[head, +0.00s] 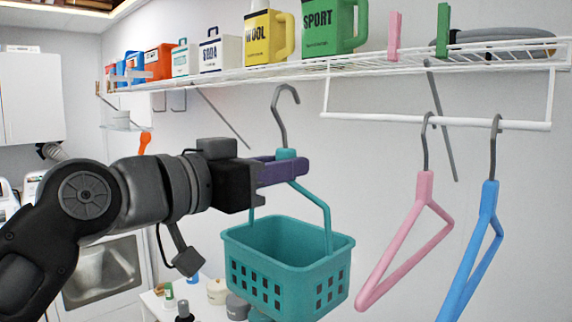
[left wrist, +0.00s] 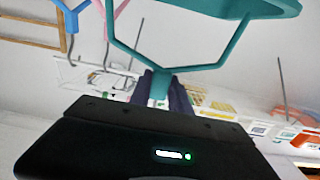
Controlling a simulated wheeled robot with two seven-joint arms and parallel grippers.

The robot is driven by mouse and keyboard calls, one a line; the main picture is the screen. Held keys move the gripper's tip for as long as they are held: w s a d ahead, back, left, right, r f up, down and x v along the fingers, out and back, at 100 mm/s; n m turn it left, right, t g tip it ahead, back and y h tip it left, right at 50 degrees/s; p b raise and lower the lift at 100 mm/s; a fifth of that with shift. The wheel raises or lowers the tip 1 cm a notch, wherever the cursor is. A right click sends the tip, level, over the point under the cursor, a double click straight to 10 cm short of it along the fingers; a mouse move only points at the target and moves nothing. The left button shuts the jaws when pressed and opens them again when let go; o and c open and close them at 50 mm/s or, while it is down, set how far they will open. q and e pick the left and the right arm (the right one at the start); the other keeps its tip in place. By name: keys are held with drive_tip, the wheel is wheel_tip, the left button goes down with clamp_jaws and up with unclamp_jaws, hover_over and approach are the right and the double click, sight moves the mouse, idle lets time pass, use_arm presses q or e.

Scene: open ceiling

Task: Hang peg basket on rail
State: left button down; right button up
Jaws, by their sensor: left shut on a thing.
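The peg basket (head: 290,262) is teal with square holes, a teal handle and a grey hook (head: 284,112) on top. My left gripper (head: 290,168) is shut on the neck of its handle, just under the hook. The basket hangs upright in the air from it. The white rail (head: 440,122) hangs below the wire shelf, to the right of the hook in the head view; the hook appears apart from it. The left wrist view shows the teal handle (left wrist: 160,85) between my purple fingers (left wrist: 162,92). My right gripper is not in view.
A pink hanger (head: 408,240) and a blue hanger (head: 474,250) hang from the rail's right part. The wire shelf (head: 400,58) above carries bottles and boxes, a pink peg and a green peg. A white surface with jars stands below the basket.

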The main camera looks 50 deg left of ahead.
use_arm(q)
drive_tip(key=shift+w, duration=0.1)
drive_tip(key=w+f+p, duration=0.2)
drive_tip(key=w+p, duration=0.1)
drive_tip(key=w, duration=1.3)
drive_tip(key=shift+a+f, duration=0.15)
drive_tip(key=shift+f, duration=0.25)
idle(0.6)
drive_tip(key=shift+s, duration=0.1)
drive_tip(key=c, duration=1.1)
unclamp_jaws()
drive_tip(key=shift+c, duration=0.2)
